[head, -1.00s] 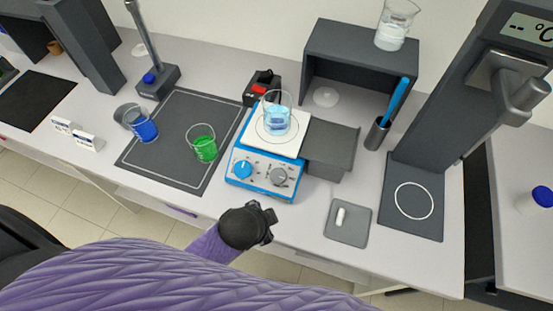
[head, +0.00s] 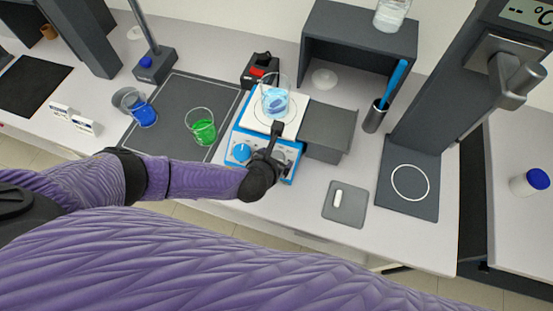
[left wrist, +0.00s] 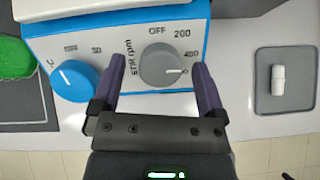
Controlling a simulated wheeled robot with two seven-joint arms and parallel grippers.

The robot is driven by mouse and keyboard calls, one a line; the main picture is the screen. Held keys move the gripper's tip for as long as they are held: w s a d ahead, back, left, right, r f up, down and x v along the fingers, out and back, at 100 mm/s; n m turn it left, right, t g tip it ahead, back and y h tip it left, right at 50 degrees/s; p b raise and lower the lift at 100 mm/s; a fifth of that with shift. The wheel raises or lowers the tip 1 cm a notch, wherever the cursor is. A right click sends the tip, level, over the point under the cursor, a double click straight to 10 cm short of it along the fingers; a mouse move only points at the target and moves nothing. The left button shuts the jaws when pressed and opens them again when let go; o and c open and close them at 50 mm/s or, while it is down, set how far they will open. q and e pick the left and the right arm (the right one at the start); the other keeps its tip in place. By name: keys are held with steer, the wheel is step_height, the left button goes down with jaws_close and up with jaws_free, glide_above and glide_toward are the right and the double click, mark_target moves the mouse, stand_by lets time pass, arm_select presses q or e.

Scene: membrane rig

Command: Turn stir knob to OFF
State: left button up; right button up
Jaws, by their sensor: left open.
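My left gripper (left wrist: 158,80) is open, with one finger on each side of the knob and a gap visible at both sides. In the head view my left gripper (head: 272,142) is over the right half of the stirrer's front and partly hides the knob. My right gripper is not in view.
A blue temperature knob (left wrist: 75,81) is left of the stir knob. A beaker of pale blue liquid (head: 275,102) stands on the stirrer's plate. A green beaker (head: 202,130) stands to the left. A grey pad with a white stir bar (head: 336,197) lies to the right.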

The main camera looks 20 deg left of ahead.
arm_select(q)
steer(key=shift+w+f, duration=0.4)
steer(key=shift+d, duration=0.1)
jaws_close()
